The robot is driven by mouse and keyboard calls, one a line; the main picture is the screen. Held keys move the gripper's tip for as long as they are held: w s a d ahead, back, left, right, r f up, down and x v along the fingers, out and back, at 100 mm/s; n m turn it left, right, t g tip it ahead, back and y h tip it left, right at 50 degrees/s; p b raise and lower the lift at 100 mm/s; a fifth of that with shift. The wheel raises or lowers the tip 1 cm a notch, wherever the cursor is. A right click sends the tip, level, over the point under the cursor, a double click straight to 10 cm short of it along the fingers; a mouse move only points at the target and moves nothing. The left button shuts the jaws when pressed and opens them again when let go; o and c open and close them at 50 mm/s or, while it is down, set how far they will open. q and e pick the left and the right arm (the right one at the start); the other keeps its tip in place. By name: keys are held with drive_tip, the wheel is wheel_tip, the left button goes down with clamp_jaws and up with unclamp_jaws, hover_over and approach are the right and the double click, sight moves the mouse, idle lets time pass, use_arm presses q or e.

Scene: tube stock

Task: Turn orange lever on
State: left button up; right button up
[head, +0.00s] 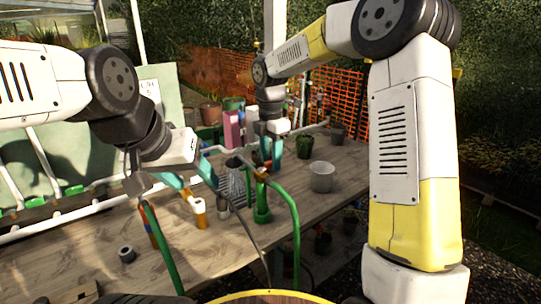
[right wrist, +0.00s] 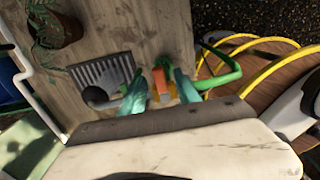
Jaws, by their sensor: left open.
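An orange lever-like piece (right wrist: 160,82) shows between the teal fingers of my right gripper (right wrist: 160,78) in the right wrist view, beside a yellow part. Whether the fingers touch it is unclear. In the head view my right gripper (head: 271,163) points down beside the upright green pipe (head: 261,205), over the bench, and largely hides the lever there.
A bent green hose (head: 295,225) curves over the front edge. The front left of the bench is mostly clear.

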wheel_tip(320, 180, up, 8)
drive_tip(key=shift+f, duration=0.1)
idle(0.6)
drive_tip(key=shift+s+d, duration=0.15)
drive_tip(key=shift+s, duration=0.05)
drive_tip(key=s+d+r+m+t, duration=0.2)
drive_tip(key=s+d+r+m, duration=0.1)
drive_tip(key=s+d+m, duration=0.3)
drive_tip(key=s+d+r+m+t, duration=0.1)
drive_tip(key=s+d+r+m, duration=0.15)
drive_tip(key=s+m, duration=0.45)
drive_tip(key=s+d+f+m+t+y, duration=0.1)
drive_tip(key=s+d+f+m, duration=0.1)
drive_tip(key=s+m, duration=0.3)
drive_tip(key=s+d+f+m+t+y, duration=0.1)
drive_tip(key=s+d+f+m+t, duration=0.1)
drive_tip(key=s+m, duration=0.4)
drive_tip(key=shift+s+d+m, duration=0.3)
drive_tip(key=shift+d+m, duration=0.1)
drive_tip(key=shift+d, duration=0.05)
